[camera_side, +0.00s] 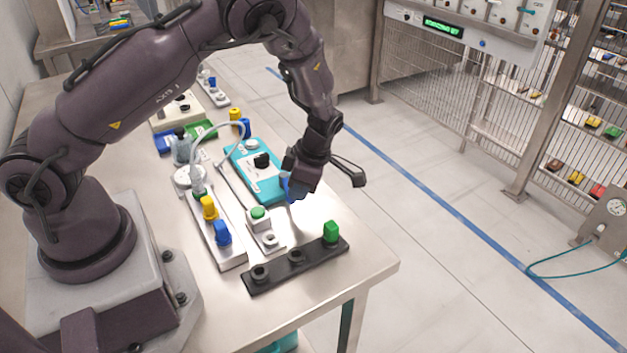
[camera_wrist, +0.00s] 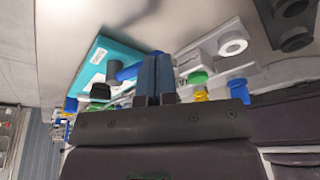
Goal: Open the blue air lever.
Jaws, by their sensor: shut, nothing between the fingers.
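A teal panel (camera_side: 241,153) lies on the table, with a black knob (camera_side: 262,160) and a pale label on top. A small blue part, apparently the blue air lever (camera_side: 286,184), shows at the panel's right edge, largely hidden behind my gripper (camera_side: 291,200). In the wrist view the blue lever (camera_wrist: 127,73) sticks out to the left of my fingers, by the teal panel's (camera_wrist: 90,58) edge. My gripper (camera_wrist: 156,75) is shut, its two fingers side by side and empty. The fingers are right beside the lever; I cannot tell whether they touch it.
A grey strip with a yellow (camera_side: 209,208) and a blue knob (camera_side: 222,233) lies left of the gripper. A green button box (camera_side: 258,217) and a black rail (camera_side: 275,276) with a green block (camera_side: 331,232) are in front. The table's right edge is close by.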

